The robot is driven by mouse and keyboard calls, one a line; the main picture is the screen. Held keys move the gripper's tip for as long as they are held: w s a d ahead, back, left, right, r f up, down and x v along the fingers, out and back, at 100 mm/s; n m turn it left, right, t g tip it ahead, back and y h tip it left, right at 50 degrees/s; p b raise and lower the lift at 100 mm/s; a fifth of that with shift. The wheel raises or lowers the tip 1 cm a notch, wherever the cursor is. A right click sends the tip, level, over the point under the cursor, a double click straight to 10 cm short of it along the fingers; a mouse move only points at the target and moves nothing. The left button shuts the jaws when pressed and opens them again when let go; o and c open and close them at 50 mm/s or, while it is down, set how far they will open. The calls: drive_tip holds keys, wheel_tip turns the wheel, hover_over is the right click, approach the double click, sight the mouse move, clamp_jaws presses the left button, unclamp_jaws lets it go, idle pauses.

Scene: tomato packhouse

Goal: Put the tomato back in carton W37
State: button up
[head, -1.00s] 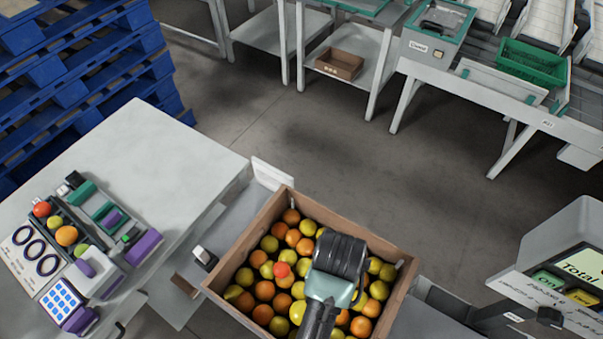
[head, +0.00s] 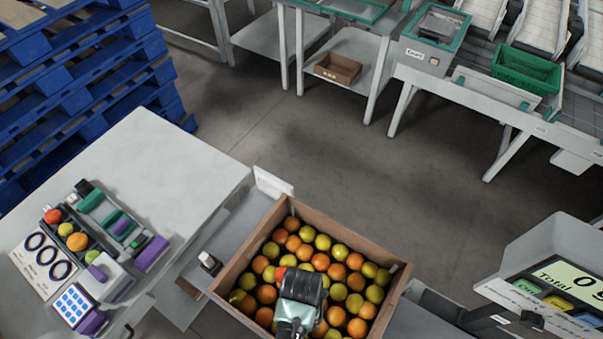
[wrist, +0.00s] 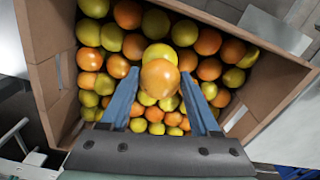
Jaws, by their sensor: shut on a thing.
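An orange tomato (wrist: 160,78) sits between the two blue fingers of my gripper (wrist: 159,80) in the wrist view; the gripper is shut on it. In the head view my gripper (head: 300,292) is over the near part of a brown box (head: 362,244) full of orange, yellow and green tomatoes. The fingers and the held tomato are hidden there by the wrist. A redder tomato (head: 281,273) shows beside the wrist. The box's walls also show in the wrist view (wrist: 42,95). I can read no W37 on any box.
A white table (head: 150,170) at left holds a tray of tomatoes and a keypad device (head: 75,305). A scale display (head: 565,275) reading "Total 0" stands at right. A small brown carton (head: 338,68) is on a far shelf. Blue pallets (head: 90,90) stand at back left.

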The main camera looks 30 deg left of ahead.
drive_tip(key=shift+f, duration=0.5)
drive_tip(key=shift+f, duration=0.45)
drive_tip(key=o, duration=0.9)
drive_tip(key=shift+r, duration=0.1)
